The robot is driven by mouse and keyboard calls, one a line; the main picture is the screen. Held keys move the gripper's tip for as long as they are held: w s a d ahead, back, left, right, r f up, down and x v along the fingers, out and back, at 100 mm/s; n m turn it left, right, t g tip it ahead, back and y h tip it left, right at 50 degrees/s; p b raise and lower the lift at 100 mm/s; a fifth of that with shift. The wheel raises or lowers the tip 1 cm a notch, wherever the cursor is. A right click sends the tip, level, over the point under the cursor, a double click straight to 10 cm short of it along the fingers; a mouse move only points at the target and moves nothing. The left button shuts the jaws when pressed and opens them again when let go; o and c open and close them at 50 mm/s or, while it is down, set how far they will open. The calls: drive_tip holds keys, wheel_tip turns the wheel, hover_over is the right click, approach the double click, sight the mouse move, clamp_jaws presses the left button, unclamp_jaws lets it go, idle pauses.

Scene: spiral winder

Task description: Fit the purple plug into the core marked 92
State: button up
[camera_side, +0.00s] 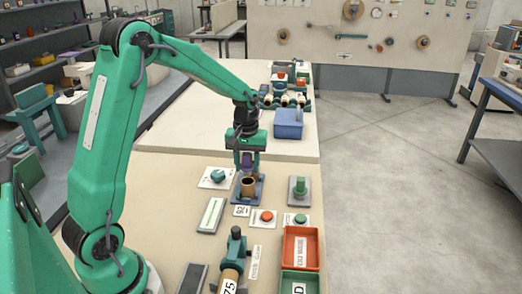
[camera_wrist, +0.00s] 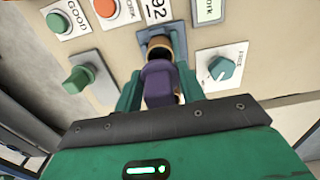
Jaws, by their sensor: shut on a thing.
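My gripper (camera_side: 247,164) points down and is shut on the purple plug (camera_side: 246,158). In the wrist view the plug (camera_wrist: 161,84) sits between the two green fingers. Just below it is the open brown core (camera_side: 248,188), upright on a blue-grey base plate (camera_side: 260,192). A label reading 92 (camera_side: 241,210) lies in front of that base. The core also shows past the plug in the wrist view (camera_wrist: 160,43). The plug appears above the core's mouth; I cannot tell how wide the gap is.
A teal knob (camera_side: 217,176) stands left of the core, a green knob (camera_side: 300,186) right. Red (camera_side: 266,216) and green (camera_side: 301,220) buttons are in front. An orange tray (camera_side: 315,250), a green tray (camera_side: 313,282) and a core marked 75 (camera_side: 230,280) are nearer. A blue box (camera_side: 288,124) stands behind.

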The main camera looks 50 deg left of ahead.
sight(247, 154)
drive_tip(key=shift+f, duration=2.2)
drive_tip(key=o, duration=1.2)
drive_tip(key=shift+c, duration=0.2)
drive_tip(key=shift+r, duration=0.15)
drive_tip(key=shift+r, duration=3.75)
